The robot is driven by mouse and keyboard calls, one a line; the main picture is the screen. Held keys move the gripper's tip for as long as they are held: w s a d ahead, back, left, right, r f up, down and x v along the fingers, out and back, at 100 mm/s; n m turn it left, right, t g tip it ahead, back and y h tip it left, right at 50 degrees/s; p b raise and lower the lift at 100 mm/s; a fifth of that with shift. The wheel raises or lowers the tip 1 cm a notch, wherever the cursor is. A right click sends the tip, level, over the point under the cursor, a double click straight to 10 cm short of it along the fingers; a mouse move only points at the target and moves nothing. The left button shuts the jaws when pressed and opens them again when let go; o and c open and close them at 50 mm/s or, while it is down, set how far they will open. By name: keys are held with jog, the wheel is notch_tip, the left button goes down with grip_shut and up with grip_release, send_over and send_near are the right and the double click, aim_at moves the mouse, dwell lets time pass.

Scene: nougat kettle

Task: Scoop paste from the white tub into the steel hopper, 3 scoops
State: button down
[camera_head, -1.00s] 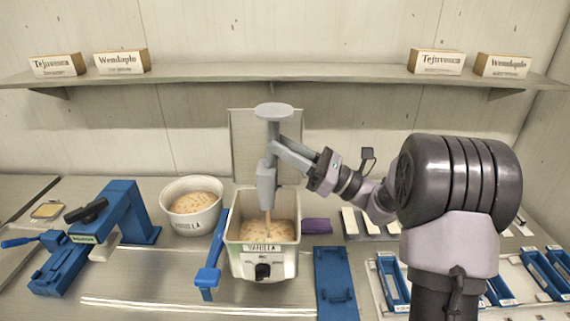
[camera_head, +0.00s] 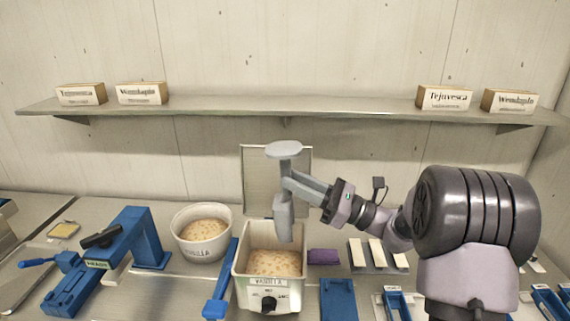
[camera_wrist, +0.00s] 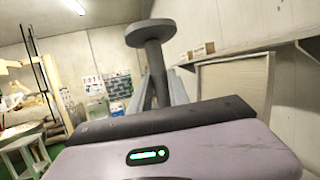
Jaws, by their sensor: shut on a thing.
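My gripper (camera_head: 290,178) is shut on a grey scoop tool (camera_head: 283,220) with a disc top, held upright over the hopper. The tool's lower end is above the paste, apart from it. Whether paste is in it cannot be seen. The wrist view shows its disc and post (camera_wrist: 151,60).
A blue press-like device (camera_head: 133,232) stands at the left. A purple cloth (camera_head: 323,256) and a tray of white bars (camera_head: 375,254) lie to the right. A wall shelf (camera_head: 290,108) with several boxes runs above.

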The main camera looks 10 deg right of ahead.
notch_tip(320, 180, up, 4)
jog(key=n+g+h+p, duration=0.1)
jog(key=h+p, duration=0.4)
jog(key=p, duration=0.5)
jog(key=n+g+h+p, duration=0.1)
jog(key=g+h+p, duration=0.2)
jog(key=p, duration=0.8)
jog(key=n+g+h+p, duration=0.1)
jog(key=g+h+p, duration=0.1)
jog(key=h+p, duration=0.5)
jog(key=shift+r+g+p, duration=0.15)
jog(key=shift+g+p, duration=0.25)
jog(key=shift+p, duration=1.85)
